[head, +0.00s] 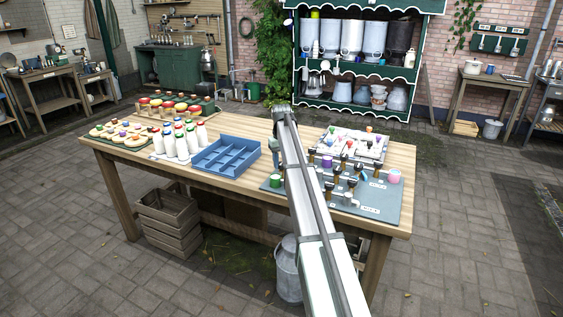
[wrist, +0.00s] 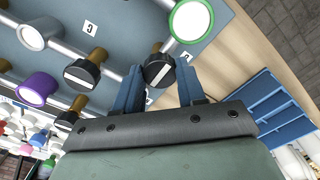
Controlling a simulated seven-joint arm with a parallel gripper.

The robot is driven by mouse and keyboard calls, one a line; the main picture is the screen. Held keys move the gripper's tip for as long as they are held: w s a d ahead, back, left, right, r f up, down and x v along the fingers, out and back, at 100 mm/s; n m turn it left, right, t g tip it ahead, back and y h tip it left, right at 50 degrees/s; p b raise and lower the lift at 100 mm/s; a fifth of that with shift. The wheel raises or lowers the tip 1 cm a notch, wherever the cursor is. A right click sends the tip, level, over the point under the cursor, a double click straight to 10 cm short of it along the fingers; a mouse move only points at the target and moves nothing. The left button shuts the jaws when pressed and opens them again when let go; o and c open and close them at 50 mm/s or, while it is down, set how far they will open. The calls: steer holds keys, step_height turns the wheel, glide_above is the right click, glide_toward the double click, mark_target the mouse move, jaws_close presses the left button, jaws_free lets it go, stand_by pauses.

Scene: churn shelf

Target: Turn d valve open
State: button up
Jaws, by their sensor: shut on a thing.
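In the wrist view my gripper (wrist: 159,76) has its two blue fingers on either side of a black valve knob (wrist: 158,69) with a pale stripe across its face. It is shut on this knob. The knob's label is partly hidden by a finger, so I cannot read its letter. Another black knob (wrist: 83,73) with a pale bar stands to the left, near a card marked C (wrist: 90,27). In the head view the grey valve panel (head: 376,211) lies on the table, and my arm hides the gripper and the held knob.
Close to the held knob is a green-rimmed cup (wrist: 191,19); a white cup (wrist: 40,30) and a purple one (wrist: 38,88) are farther left. A blue divided tray (head: 225,157), white bottles (head: 182,145) and a wooden table (head: 262,190) also show. Several other knobs crowd the panel.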

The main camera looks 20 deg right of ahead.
mark_target(281, 163)
stand_by(0.4)
steer(key=o, duration=1.1)
steer(key=shift+c, duration=0.2)
steer(key=shift+r, duration=0.1)
step_height(281, 163, up, 14)
steer(key=shift+f, duration=0.2)
